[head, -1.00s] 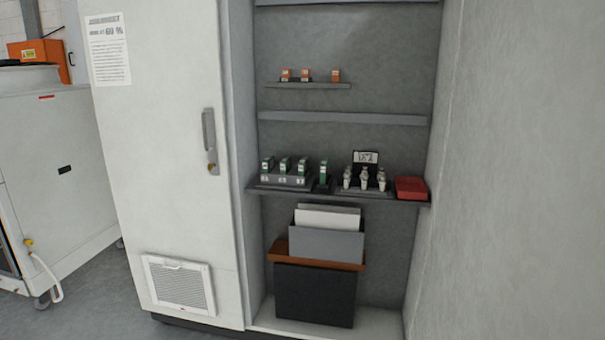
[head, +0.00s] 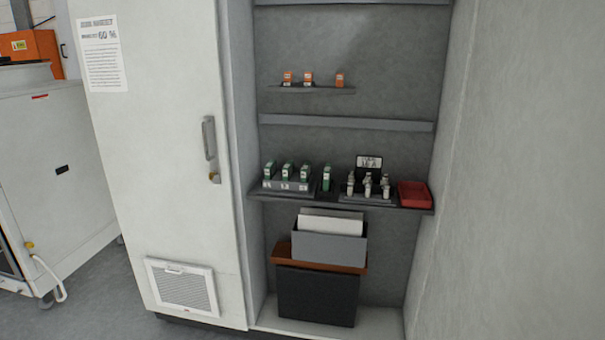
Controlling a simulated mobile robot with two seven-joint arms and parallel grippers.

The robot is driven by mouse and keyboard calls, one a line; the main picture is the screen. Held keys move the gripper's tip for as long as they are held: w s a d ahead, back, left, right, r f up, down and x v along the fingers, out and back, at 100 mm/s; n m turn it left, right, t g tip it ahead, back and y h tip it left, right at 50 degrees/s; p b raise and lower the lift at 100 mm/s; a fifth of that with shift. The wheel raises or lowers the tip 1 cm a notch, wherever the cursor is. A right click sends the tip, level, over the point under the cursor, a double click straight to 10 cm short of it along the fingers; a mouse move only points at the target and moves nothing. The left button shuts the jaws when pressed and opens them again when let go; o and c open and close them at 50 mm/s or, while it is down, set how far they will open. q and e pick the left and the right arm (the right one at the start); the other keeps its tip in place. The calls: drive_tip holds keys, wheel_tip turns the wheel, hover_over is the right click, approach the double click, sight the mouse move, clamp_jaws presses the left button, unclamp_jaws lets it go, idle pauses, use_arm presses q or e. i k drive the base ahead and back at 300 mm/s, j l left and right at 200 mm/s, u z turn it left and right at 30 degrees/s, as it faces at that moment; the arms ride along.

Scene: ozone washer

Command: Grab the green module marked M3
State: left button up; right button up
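Several green modules stand on the middle shelf (head: 265,195) of the open cabinet in the head view. Three of them, a left one (head: 269,169), a middle one (head: 287,171) and a right one (head: 305,172), stand in a grey holder (head: 287,186) with small labels. One more green module (head: 326,177) stands apart, just right of that holder. The markings are too small to read, so I cannot tell which is M3. Neither of my grippers is in view.
Right of the green modules stand pale fuse-like parts (head: 367,187) with a small sign (head: 369,162), then a red tray (head: 413,194). Orange modules (head: 308,78) sit on a ledge above. A grey folder box (head: 328,247) is below. A wall (head: 520,180) bounds the right, a white cabinet door (head: 165,150) the left.

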sight(305, 170)
drive_tip(key=i+j, duration=0.2)
drive_tip(key=i, duration=0.15)
drive_tip(key=i+j, duration=0.15)
drive_tip(key=i, duration=0.2)
drive_tip(key=i+j, duration=0.2)
drive_tip(key=i, duration=0.15)
